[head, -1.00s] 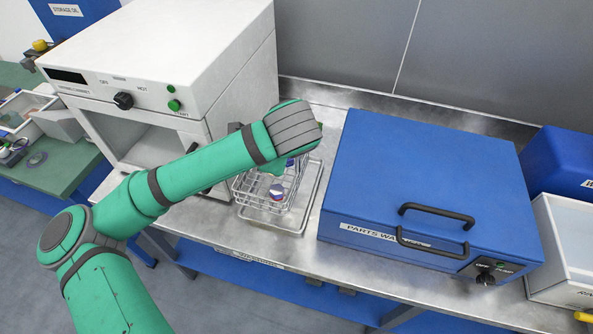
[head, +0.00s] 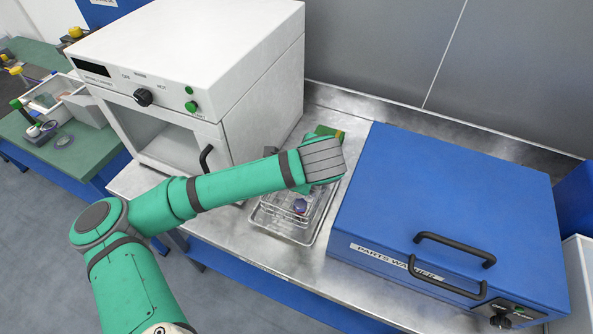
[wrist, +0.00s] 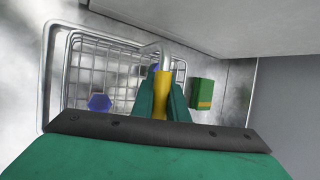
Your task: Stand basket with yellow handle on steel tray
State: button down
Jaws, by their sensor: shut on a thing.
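The wire basket (head: 275,211) is within the outline of the steel tray (head: 302,242) on the bench, partly hidden by my arm in the head view. In the wrist view the basket (wrist: 112,68) shows from above, with the tray's rim (wrist: 47,88) around its left side. A blue part (wrist: 98,102) lies in the basket. My gripper (wrist: 163,82) is shut on the yellow handle (wrist: 162,105) at the basket's right side. The handle is hidden in the head view. I cannot tell whether the basket's bottom touches the tray.
The white heating chamber (head: 185,70) stands close on the left, its door handle near my arm. The blue parts washer (head: 450,200) is close on the right. A green box with a yellow stripe (wrist: 203,94) lies near the gripper. Bare bench shows in front of the tray.

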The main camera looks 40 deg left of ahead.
jog(key=shift+f, duration=1.1)
jog(key=shift+f, duration=0.1)
jog(key=c, duration=1.7)
grip_release()
jog(key=shift+c, duration=0.2)
jog(key=v, duration=1.2)
jog(key=shift+a, duration=0.1)
